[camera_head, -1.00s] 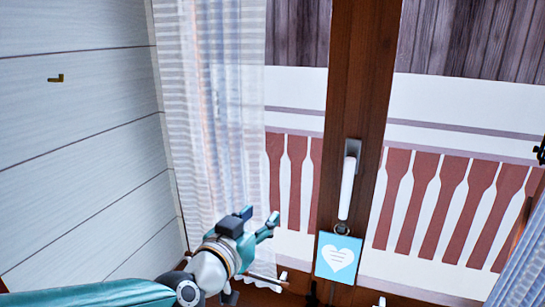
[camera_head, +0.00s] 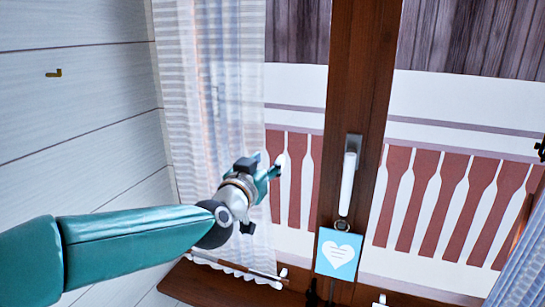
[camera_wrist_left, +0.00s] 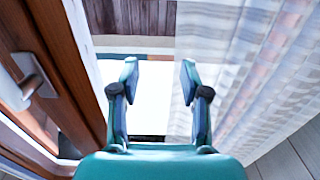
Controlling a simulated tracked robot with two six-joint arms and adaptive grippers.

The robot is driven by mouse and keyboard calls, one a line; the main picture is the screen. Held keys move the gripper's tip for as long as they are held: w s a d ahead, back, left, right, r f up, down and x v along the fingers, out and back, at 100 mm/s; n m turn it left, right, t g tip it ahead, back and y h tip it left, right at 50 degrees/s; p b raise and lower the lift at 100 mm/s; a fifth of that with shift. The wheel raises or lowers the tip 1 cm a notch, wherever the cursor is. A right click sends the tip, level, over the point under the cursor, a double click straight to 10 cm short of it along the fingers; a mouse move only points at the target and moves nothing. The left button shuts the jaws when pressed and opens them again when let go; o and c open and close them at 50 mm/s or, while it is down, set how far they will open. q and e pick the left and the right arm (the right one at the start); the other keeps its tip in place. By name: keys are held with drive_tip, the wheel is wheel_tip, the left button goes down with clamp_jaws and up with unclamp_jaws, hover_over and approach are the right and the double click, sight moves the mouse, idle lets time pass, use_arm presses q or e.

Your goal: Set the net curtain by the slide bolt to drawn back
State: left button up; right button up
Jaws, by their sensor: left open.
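The white striped net curtain (camera_head: 215,110) hangs over the left part of the window, from above the frame down to near the sill, next to the plank wall. In the left wrist view the curtain (camera_wrist_left: 255,85) is to the right of the fingers. My left gripper (camera_head: 270,175) is in front of the curtain's right edge; its fingers (camera_wrist_left: 159,80) are spread apart, with nothing seen between them. I cannot tell whether it touches the cloth. A small dark fitting (camera_head: 312,296) low on the window frame may be the slide bolt. My right gripper is not in view.
A window handle (camera_head: 348,175) and a blue heart tag (camera_head: 338,254) are on the wooden post (camera_head: 358,80) to the right. A small brass hook (camera_head: 54,73) is on the left wall (camera_head: 80,110). A brown sill (camera_head: 215,285) runs below. A blue curtain (camera_head: 525,260) hangs at far right.

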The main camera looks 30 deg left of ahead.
sight(271, 158)
use_arm(q)
drive_tip(key=shift+x, duration=1.75)
clamp_jaws()
